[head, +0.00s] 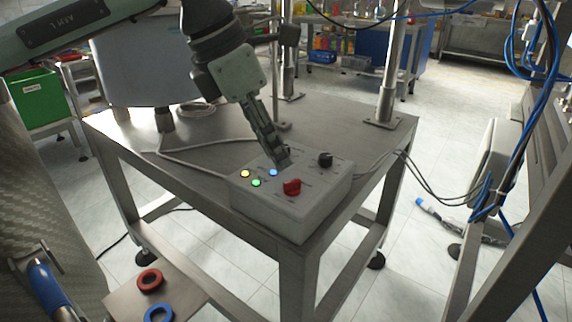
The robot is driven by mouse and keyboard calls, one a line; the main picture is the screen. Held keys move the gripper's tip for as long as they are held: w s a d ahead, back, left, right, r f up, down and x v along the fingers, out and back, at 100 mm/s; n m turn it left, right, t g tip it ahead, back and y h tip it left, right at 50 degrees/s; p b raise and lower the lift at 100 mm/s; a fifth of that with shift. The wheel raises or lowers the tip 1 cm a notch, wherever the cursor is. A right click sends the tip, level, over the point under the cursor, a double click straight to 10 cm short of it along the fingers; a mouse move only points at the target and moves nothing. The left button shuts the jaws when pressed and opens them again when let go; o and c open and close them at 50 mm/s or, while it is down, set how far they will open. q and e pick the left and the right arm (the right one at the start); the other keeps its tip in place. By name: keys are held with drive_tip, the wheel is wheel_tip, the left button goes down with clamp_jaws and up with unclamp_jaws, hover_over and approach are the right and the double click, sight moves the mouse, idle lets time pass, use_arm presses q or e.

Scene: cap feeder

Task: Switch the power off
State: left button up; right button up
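The control box (300,222) is a pale grey box at the front corner of the steel table. On its sloped top are a red knob (291,187), a black knob (325,160) and small orange, green and blue lit lamps (256,183). My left gripper (281,163) points down over the box, its tips just behind the red knob and left of the black knob. Its fingers look close together, seen edge-on, with nothing visible between them. I cannot tell if the tips touch the box. My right gripper is not in view.
The steel table (215,128) carries upright posts (391,70) and a loose grey cable. A green bin (40,98) stands at the left. A red ring (150,281) and a blue ring (158,313) lie at lower left. Blue cables hang at the right.

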sight(291, 181)
use_arm(q)
drive_tip(key=x, duration=0.6)
drive_tip(key=shift+s+d, duration=0.1)
drive_tip(key=shift+c, duration=0.6)
drive_tip(key=shift+r, duration=0.1)
clamp_jaws()
